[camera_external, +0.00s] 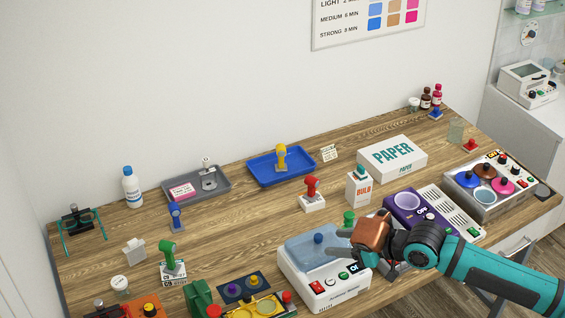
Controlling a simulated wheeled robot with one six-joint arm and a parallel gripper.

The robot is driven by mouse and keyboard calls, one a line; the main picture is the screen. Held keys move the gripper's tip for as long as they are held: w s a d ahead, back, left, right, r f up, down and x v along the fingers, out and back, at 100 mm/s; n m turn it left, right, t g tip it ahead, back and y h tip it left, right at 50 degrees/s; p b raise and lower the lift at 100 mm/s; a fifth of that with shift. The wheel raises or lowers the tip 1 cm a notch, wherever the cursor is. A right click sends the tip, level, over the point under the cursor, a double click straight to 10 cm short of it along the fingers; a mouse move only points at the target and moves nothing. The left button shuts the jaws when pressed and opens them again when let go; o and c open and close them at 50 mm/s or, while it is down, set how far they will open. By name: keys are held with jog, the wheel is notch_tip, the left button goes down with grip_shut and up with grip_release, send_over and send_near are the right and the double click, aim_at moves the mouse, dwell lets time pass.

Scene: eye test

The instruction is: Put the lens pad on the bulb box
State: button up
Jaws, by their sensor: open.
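The bulb box (358,190) is a white upright carton with red lettering, standing on the wooden table right of centre. A small green-topped item (361,171) shows at its top; I cannot tell whether it stands on the box or behind it. A small white and pink packet (181,191) lies in the grey tray at the left; it may be the lens pad, but its print is too small to read. My gripper (337,243) is open over the white machine, in front of the bulb box and apart from it. I see nothing between its fingers.
The white machine (328,292) with a blue lid stands under my gripper. A purple device (408,219) is right of it, and a paper box (392,158) is behind. A blue tray (262,174) and the grey tray (217,181) lie at the back. Bare table shows around (240,225).

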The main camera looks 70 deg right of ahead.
jog(key=s+a+f+n+t+y, duration=0.2)
jog(key=s+a+f+t, duration=0.1)
jog(key=s+a, duration=0.5)
jog(key=shift+s+a+f+t+y, duration=0.15)
jog(key=shift+s+f+t+y, duration=0.1)
jog(key=shift+t+y, duration=0.25)
